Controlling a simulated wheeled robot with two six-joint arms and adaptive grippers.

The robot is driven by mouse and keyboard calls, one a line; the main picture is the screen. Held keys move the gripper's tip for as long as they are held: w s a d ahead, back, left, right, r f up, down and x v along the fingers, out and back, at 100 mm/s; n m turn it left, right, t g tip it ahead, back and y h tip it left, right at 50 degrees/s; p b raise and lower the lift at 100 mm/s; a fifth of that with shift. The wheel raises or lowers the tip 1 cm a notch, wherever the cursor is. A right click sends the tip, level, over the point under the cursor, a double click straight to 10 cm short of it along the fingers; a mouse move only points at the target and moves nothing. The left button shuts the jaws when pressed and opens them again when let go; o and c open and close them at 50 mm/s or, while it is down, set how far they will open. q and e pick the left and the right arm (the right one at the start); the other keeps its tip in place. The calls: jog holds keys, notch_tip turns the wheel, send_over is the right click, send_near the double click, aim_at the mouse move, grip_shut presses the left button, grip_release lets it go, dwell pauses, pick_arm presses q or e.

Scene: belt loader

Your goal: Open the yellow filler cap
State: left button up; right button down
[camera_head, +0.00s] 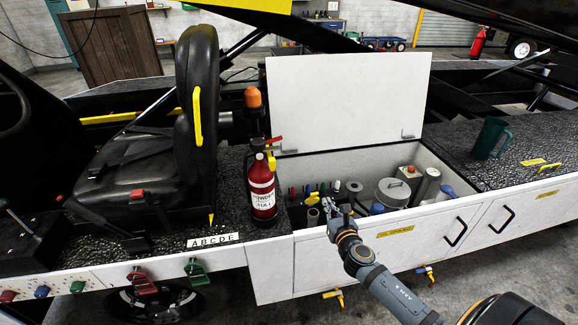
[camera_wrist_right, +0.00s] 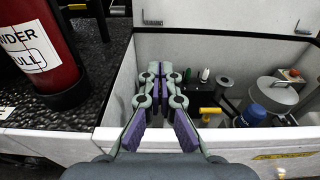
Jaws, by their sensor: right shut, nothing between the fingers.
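The yellow filler cap (camera_head: 312,198), a small yellow handle-like piece, is in the left part of the open white compartment (camera_head: 410,217). In the right wrist view the yellow cap (camera_wrist_right: 210,111) shows just right of the fingers, low in the compartment, partly hidden. My right gripper (camera_head: 330,207) is over the compartment's front left, beside the cap and to its right in the head view. In the right wrist view my gripper (camera_wrist_right: 161,75) is shut and empty, apart from the cap in the picture. My left gripper is not in view.
The white lid (camera_head: 345,100) stands raised behind the compartment. A red fire extinguisher (camera_head: 262,185) stands close on the left. Inside are coloured levers, a grey round canister (camera_head: 393,191) and a blue cap (camera_wrist_right: 252,116). A green jug (camera_head: 489,138) stands right.

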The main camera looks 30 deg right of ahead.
jog(key=s+a+f+m+g+y, duration=0.25)
jog(key=s+a+m+g, duration=0.4)
jog(key=s+m, duration=0.75)
jog(key=s+a+f+m+g+y, duration=0.1)
jog(key=s+a+f+m+g, duration=0.2)
jog(key=s+a+m+g, duration=1.05)
jog(key=w+d+f+m+t, duration=0.1)
jog(key=d+f+m+t, duration=0.3)
jog(key=f, duration=1)
jog(key=w+d+f+m+t, duration=0.15)
jog(key=d+f, duration=0.35)
jog(key=f, duration=0.9)
jog(key=s+d+f, duration=0.1)
jog(key=s+f, duration=1.4)
jog(key=s, duration=0.3)
jog(key=shift+s+d+h, duration=0.15)
jog(key=shift+s+h, duration=0.1)
jog(key=shift+h, duration=0.1)
jog(key=c, duration=1.4)
grip_release()
jog(key=shift+s, duration=0.1)
jog(key=shift+c, duration=0.2)
